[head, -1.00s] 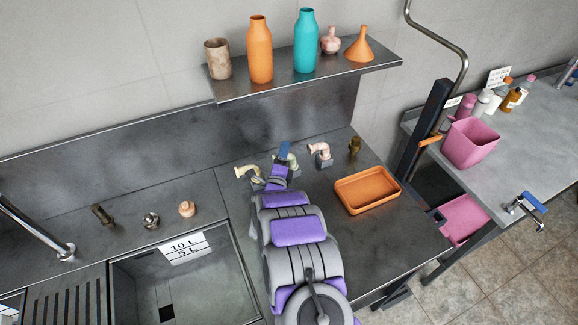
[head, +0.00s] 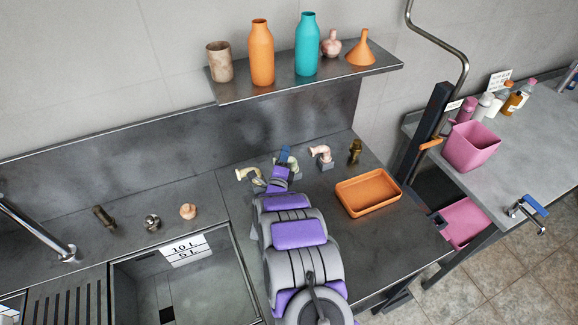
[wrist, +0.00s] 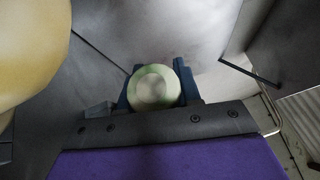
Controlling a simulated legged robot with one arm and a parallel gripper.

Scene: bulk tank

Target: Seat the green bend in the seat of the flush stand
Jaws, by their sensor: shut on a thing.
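The green bend (wrist: 153,88) shows in the wrist view as a pale green round end between the blue jaws of my gripper (wrist: 154,92). In the head view my gripper (head: 285,160) is over the back of the counter. Only a small part of the green bend (head: 292,164) shows there beside the blue jaw. My gripper is shut on it. I cannot tell which support is the flush stand. Any seat under the green bend is hidden.
An orange tray (head: 368,193) lies on the counter to the right, with a brass fitting (head: 355,150) behind it. A sink (head: 185,285) opens to the left. A shelf (head: 310,80) with bottles overhangs the back. The cream bend (wrist: 25,50) looms close in the wrist view.

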